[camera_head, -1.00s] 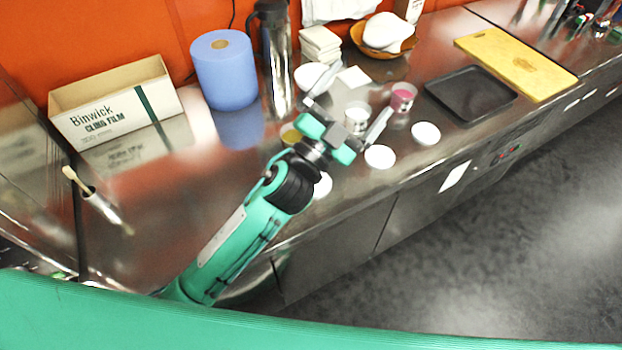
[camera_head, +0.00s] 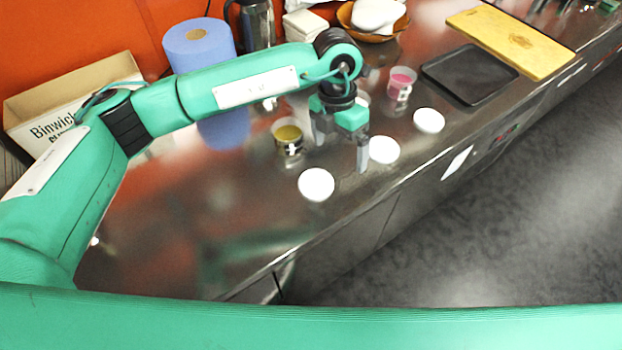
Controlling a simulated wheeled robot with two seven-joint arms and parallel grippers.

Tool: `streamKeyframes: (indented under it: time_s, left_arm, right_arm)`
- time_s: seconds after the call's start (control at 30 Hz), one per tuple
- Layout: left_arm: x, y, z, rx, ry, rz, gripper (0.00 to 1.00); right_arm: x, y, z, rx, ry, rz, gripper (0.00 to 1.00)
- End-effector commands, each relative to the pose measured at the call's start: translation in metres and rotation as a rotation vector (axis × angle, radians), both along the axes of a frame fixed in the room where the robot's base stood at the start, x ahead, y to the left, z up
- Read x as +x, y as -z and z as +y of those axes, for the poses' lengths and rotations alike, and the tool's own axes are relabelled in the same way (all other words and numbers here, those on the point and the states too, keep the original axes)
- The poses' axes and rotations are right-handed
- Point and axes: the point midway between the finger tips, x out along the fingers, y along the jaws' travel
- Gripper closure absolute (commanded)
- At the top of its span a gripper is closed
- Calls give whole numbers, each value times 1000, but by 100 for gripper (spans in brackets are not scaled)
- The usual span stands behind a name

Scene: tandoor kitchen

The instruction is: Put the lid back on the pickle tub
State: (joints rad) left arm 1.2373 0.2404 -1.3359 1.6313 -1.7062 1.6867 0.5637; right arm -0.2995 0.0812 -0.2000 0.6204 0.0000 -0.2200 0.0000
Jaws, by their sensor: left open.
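An open tub with olive-yellow contents (camera_head: 289,138) stands on the steel counter, left of my left gripper (camera_head: 341,142). An open tub with pink contents (camera_head: 401,84) stands to the right, and a third tub (camera_head: 363,98) is mostly hidden behind my gripper. I cannot tell which one is the pickle tub. Three round white lids lie flat near the counter's front edge: a left one (camera_head: 316,185), a middle one (camera_head: 384,150) and a right one (camera_head: 429,120). My left gripper points down, open and empty, just left of the middle lid. My right gripper is out of view.
A black tray (camera_head: 468,75) and a yellow board (camera_head: 511,42) lie to the right. The counter's front left is clear.

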Motion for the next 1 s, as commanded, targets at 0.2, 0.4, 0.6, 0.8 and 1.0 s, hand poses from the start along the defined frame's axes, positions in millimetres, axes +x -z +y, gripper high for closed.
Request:
streamKeyframes:
  time_s: [0.2,0.4,0.6,0.8,1.0]
  left_arm:
    - [25,-6,33,173,-31,-77,0]
    - [25,-7,34,179,-32,-78,0]
    - [24,-1,34,177,-32,-75,0]
    - [20,34,37,177,-32,-72,0]
    - [17,68,39,176,-32,-74,0]
  right_arm:
    - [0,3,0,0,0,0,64]
    - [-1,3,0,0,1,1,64]
    - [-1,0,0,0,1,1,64]
    - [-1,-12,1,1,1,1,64]
    - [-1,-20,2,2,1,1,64]
